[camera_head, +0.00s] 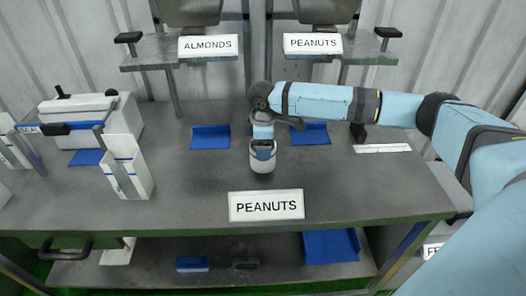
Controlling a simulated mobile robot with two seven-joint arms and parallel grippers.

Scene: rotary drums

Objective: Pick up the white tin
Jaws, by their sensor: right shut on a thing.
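The white tin (262,165) is a small pale cup near the middle of the grey table (200,180). My right gripper (263,148) is above it, pointing down and shut on its upper part. The arm comes in from the right. The fingertips are partly hidden, and I cannot tell whether the tin touches the table. My left gripper is not in view.
A blue tray (210,137) lies left of the tin, and another blue tray (310,134) lies behind it to the right. A white holder (128,170) and a white machine (95,120) stand at left. A "PEANUTS" sign (266,206) is at the table's front edge.

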